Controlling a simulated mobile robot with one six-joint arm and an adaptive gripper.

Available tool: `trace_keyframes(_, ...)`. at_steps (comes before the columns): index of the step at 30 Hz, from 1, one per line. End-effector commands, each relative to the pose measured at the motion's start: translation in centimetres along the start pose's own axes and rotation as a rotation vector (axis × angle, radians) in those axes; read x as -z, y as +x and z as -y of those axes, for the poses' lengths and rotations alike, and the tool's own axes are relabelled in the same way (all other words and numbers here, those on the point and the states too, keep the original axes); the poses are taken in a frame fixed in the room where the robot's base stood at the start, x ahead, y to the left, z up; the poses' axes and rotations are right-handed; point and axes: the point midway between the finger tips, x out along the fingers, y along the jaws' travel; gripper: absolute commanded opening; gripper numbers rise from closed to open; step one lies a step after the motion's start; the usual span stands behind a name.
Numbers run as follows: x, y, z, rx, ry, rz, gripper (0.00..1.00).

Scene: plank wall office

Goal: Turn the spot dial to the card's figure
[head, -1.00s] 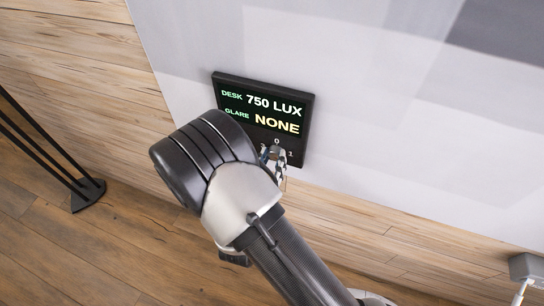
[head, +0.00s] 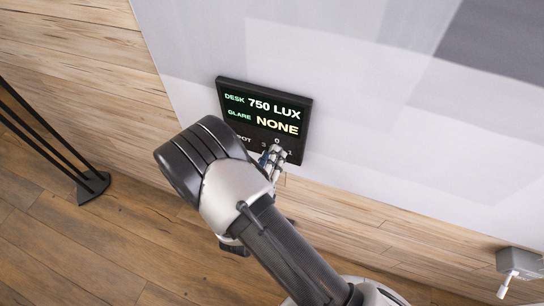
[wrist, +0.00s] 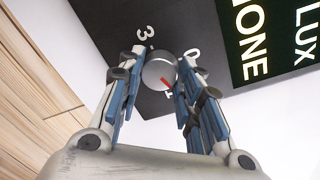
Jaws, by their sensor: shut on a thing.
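The spot dial (wrist: 158,70) is a round grey knob with a red pointer mark, on a dark wall panel (head: 222,92). Figures 0, 1 and 3 show around it; the side where a 2 could be is hidden. In the wrist view the red mark points down and slightly right, at the partly visible 1. My gripper (wrist: 160,78) is shut on the dial, one finger on each side. In the head view my gripper (head: 274,158) is at the panel's lower part and covers the dial. I see no card in either view.
The panel's screen (head: 264,114) reads DESK 750 LUX and GLARE NONE. The pale wall (head: 360,110) around it is clear. A black-legged stand (head: 90,184) is on the wood floor at left. A grey fixture (head: 518,262) is at the lower right.

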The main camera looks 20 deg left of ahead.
Motion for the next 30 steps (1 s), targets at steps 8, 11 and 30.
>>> trace_keyframes(8,0.04,-0.01,0.0,0.001,-0.048,-0.004,0.09)
trace_keyframes(11,0.05,-0.01,-0.01,0.001,-0.05,-0.004,0.09)
trace_keyframes(30,0.01,0.0,-0.01,0.001,-0.049,-0.003,0.53)
